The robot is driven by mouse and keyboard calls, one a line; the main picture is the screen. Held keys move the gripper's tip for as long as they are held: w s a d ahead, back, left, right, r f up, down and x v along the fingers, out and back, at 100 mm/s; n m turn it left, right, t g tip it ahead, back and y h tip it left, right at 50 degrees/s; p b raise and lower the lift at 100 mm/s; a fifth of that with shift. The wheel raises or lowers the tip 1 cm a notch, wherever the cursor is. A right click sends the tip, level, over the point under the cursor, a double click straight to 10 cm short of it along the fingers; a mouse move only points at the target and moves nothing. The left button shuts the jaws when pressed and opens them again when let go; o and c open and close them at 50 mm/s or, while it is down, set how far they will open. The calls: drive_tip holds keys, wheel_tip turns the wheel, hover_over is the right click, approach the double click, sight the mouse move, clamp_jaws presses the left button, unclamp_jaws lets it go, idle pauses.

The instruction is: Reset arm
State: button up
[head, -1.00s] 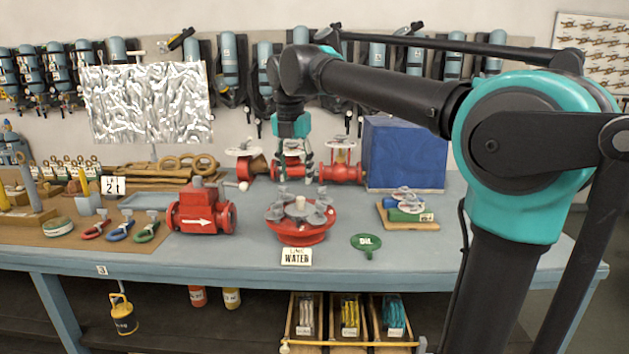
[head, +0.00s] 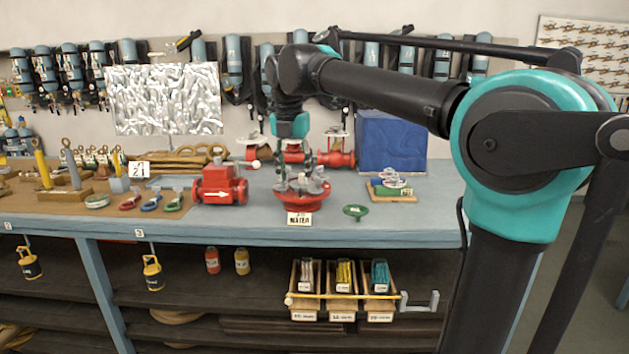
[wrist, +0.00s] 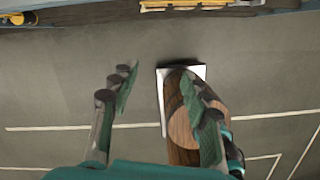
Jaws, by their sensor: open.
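My gripper (head: 308,160) hangs from my raised arm in the head view, in front of the table's valves in the picture. In the wrist view my gripper (wrist: 158,110) is open, its two dark fingers apart and pointing toward the grey floor (wrist: 60,90). A brown wooden piece with a pale metal plate (wrist: 184,76) shows beyond and partly behind the right finger. I cannot tell what it is or how far below it lies. The fingers do not visibly hold anything.
The blue-grey workbench (head: 260,226) carries a red valve body (head: 219,187), a red flanged wheel (head: 302,190), a green tag (head: 355,211) and a blue box (head: 391,142). Trays of rods (head: 343,275) sit on the shelf below. Floor is clear at the right.

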drive_tip(key=s+d+f+m+t, duration=0.1)
drive_tip(key=s+d+f+m, duration=0.1)
drive_tip(key=d+f+m, duration=0.65)
drive_tip(key=s+d+f+m, duration=0.2)
drive_tip(key=d+f+m, duration=0.4)
drive_tip(key=f+m, duration=0.45)
drive_tip(key=s+d+f+m, duration=0.5)
drive_tip(key=s+f+m, duration=0.1)
drive_tip(key=f, duration=0.3)
drive_tip(key=s+d+f+m+t, duration=0.1)
drive_tip(key=s+d+f+m, duration=0.3)
drive_tip(key=s+f+m, duration=0.3)
drive_tip(key=shift+s+d+f+m+y, duration=0.3)
drive_tip(key=shift+s+d+f, duration=0.05)
drive_tip(key=shift+f, duration=0.5)
drive_tip(key=shift+o, duration=0.2)
